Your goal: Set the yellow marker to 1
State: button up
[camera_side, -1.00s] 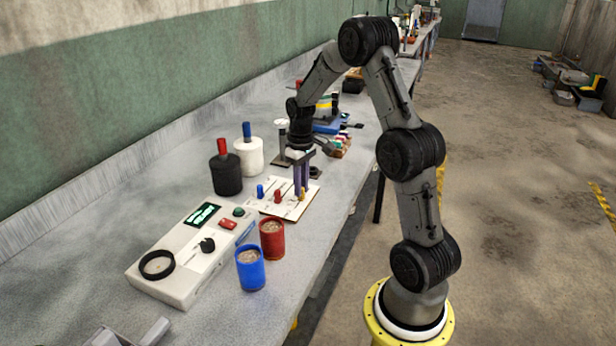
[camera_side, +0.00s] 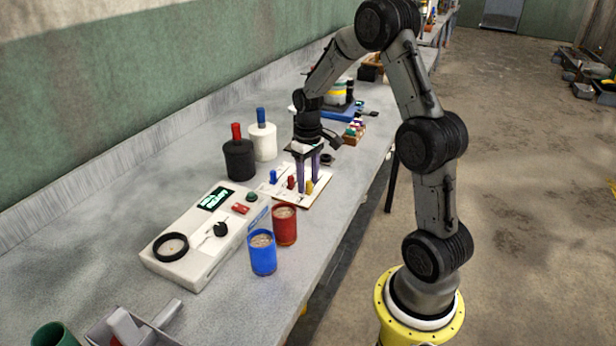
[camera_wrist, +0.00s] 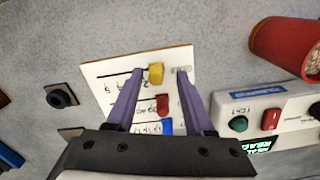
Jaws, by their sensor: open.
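A white board (camera_wrist: 110,67) carries a yellow marker (camera_wrist: 155,73), a red marker (camera_wrist: 163,104) and a blue marker (camera_wrist: 166,127). In the wrist view the yellow marker stands toward the right end of its track, away from the 5; a digit like 2 is just left of it. The digit under it is hidden. The side view also shows the yellow (camera_side: 309,188), red (camera_side: 291,183) and blue (camera_side: 274,177) markers. My gripper (camera_wrist: 161,73) is open. Its purple fingers stand on either side of the yellow marker, with gaps. It points down over the board in the side view (camera_side: 309,187).
A console (camera_side: 190,255) with buttons, knob and lit display stands beside the board. A red cup (camera_side: 285,229) and blue cup (camera_side: 262,256) stand in front of it. Black (camera_side: 239,161) and white (camera_side: 263,143) canisters are behind. Bare bench lies along the front edge.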

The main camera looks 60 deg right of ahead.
aim_at(307, 183)
notch_tip(307, 183, up, 14)
dwell(0.6)
jog(key=s+a+r+n+t, duration=0.2)
jog(key=s+a+r, duration=0.15)
jog(key=a, duration=0.35)
jog(key=s+a+r+n+t, duration=0.1)
jog(key=s+a+r, duration=0.2)
jog(key=a+r, duration=0.35)
jog(key=s+a+f+t, duration=0.2)
jog(key=s+a+f, duration=0.5)
jog(key=s, duration=0.3)
jog(key=shift+s+a+f+t, duration=0.15)
jog(key=shift+s+a+t, duration=0.15)
jog(key=shift+s, duration=0.1)
